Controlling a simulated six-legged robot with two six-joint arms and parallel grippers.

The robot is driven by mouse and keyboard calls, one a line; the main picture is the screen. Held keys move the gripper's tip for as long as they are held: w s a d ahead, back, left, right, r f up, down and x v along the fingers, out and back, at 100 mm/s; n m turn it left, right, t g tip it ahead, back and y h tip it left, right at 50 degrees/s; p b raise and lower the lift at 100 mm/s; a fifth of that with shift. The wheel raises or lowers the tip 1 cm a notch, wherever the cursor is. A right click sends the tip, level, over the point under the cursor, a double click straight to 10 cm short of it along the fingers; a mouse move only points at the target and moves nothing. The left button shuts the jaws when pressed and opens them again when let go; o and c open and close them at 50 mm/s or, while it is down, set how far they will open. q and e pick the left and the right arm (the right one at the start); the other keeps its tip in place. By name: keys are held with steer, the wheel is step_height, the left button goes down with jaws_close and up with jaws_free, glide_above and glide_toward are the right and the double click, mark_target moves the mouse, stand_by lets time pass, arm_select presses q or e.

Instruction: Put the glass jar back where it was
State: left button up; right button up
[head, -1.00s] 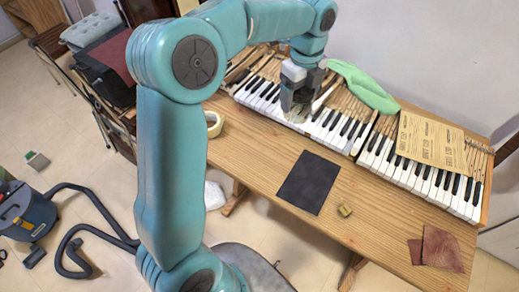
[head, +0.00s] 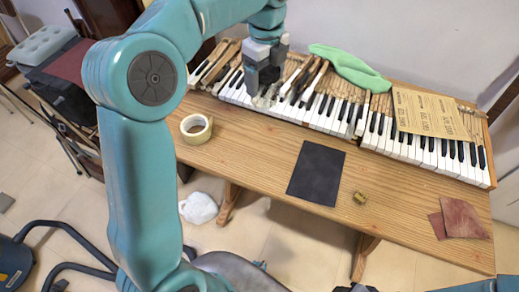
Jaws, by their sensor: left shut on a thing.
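My left gripper (head: 264,88) is over the left part of the piano keys (head: 330,115), pointing down. It is shut on a small, clear thing, seemingly the glass jar (head: 265,98). The jar is faint against the white keys, and its upper part is hidden by the fingers. I cannot tell whether its base touches the keys. My right gripper is out of view.
A tape roll (head: 196,129), a dark sheet (head: 316,172), a small brass-coloured block (head: 360,197) and brown leather pieces (head: 462,218) lie on the wooden table (head: 265,160). A green cloth (head: 348,68) and paper sheets (head: 430,114) lie on the keyboard. Bare wood surrounds the dark sheet.

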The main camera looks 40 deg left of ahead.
arm_select(q)
steer(key=f, duration=0.6)
steer(key=f+b, duration=0.1)
steer(key=f, duration=0.6)
steer(key=f+b, duration=0.1)
steer(key=f, duration=0.5)
steer(key=shift+w+d+f, duration=0.15)
steer(key=shift+d+f, duration=0.2)
steer(key=shift+w+f, duration=0.1)
steer(key=shift+f, duration=0.3)
steer(key=shift+r, duration=0.1)
